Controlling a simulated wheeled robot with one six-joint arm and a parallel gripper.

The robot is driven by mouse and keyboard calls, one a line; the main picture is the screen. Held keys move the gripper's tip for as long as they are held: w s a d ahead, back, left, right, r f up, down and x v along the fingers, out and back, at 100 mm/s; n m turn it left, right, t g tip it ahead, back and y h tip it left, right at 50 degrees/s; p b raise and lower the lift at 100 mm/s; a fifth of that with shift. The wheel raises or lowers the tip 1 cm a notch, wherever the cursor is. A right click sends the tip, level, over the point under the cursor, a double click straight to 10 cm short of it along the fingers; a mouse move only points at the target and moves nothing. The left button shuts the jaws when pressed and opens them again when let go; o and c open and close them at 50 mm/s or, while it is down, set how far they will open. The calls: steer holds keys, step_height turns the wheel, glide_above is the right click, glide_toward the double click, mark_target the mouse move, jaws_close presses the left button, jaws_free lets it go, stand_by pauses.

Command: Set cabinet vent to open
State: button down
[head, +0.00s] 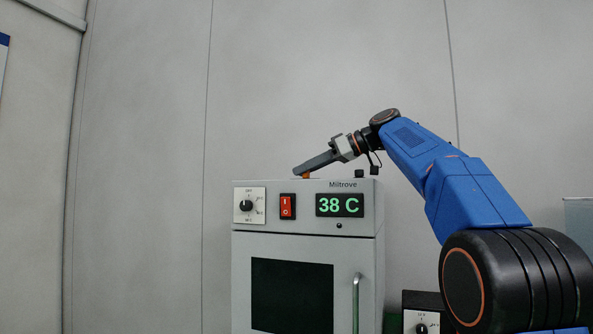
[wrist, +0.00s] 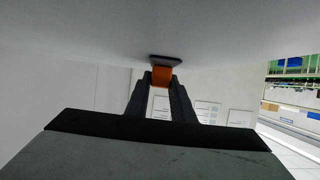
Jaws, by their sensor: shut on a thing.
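The grey cabinet (head: 308,245) carries the name Miltrove, a dial, a red rocker switch and a green display reading 38 C. My gripper (head: 299,174) reaches over the cabinet's top from the right. It is shut on a small orange vent tab (head: 306,177) at the top surface. In the wrist view the orange tab (wrist: 162,76) sits between the two black fingertips, against a dark oval base (wrist: 165,59) on a pale surface. The vent opening itself is not visible, so its setting cannot be told.
A dark knob (head: 374,170) stands on the cabinet top at the right, below my wrist. The cabinet door has a dark window (head: 291,295) and a vertical handle (head: 356,302). Another device with a dial (head: 421,326) is partly hidden at lower right. Space left of the cabinet is clear.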

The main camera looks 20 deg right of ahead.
steer(key=shift+s+d, duration=0.8)
steer(key=shift+d, duration=0.35)
steer(key=c, duration=1.5)
jaws_free()
steer(key=shift+s+d, duration=0.1)
steer(key=shift+d, duration=0.05)
steer(key=v, duration=1.7)
steer(key=shift+s+d, duration=0.2)
